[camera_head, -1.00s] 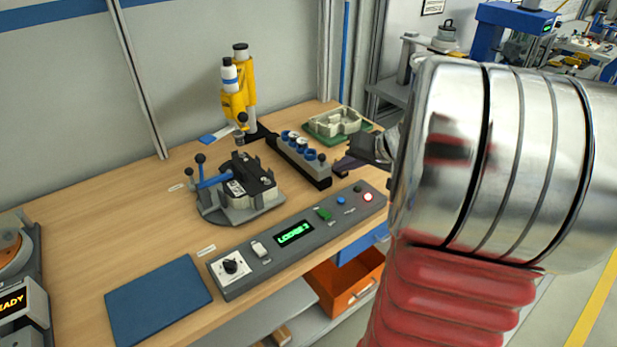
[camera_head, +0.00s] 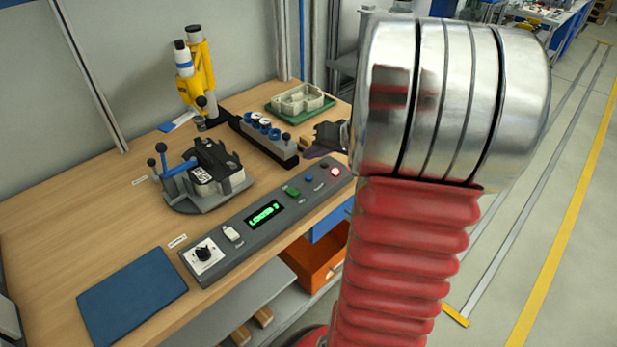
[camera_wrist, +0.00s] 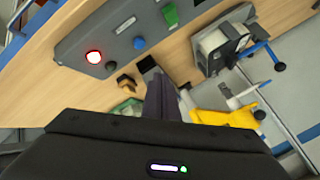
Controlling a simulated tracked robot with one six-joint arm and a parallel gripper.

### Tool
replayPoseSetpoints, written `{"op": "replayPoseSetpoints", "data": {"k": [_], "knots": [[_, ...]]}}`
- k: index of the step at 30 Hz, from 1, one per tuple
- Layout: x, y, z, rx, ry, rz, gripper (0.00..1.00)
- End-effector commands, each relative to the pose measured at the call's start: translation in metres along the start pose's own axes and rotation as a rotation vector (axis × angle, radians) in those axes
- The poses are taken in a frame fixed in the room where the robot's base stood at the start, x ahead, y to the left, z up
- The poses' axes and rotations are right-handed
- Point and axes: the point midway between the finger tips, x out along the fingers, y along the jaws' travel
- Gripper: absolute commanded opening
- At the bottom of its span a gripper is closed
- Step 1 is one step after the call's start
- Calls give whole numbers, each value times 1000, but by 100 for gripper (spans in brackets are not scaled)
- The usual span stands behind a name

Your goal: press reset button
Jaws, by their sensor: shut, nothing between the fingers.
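A grey control panel (camera_head: 222,256) lies along the front of the wooden bench. At its right end are a red-lit round button (camera_head: 334,172) and a small blue button (camera_head: 309,179). In the wrist view, the lit button (camera_wrist: 93,57) and blue button (camera_wrist: 139,43) are clear. I cannot read the labels, so I cannot tell which is reset. My gripper (camera_head: 312,153) is shut and empty, behind the panel's right end and apart from the buttons. Its dark fingers (camera_wrist: 160,95) also show in the wrist view.
A green switch (camera_head: 292,192), a lit display (camera_head: 264,213) and a dial (camera_head: 204,254) share the panel. Behind it stand a clamp fixture (camera_head: 210,180), a rack (camera_head: 265,140) and a green tray (camera_head: 300,111). A blue mat (camera_head: 133,295) lies front left.

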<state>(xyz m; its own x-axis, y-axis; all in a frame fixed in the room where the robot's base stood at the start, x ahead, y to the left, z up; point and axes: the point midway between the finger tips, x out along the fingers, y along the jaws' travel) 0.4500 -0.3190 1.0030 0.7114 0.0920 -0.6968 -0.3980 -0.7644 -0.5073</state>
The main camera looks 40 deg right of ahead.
Motion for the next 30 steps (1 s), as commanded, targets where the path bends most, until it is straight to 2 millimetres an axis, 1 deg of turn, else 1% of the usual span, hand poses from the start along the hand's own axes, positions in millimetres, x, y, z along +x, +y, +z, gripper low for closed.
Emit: {"op": "replayPoseSetpoints", "data": {"k": [9, 13, 18, 30], "knots": [[24, 17, 18, 2, -2, -1, 0], [30, 22, 22, 1, -1, -1, 0], [34, 25, 25, 1, 0, 0, 0], [34, 25, 25, 0, 0, 0, 0]]}}
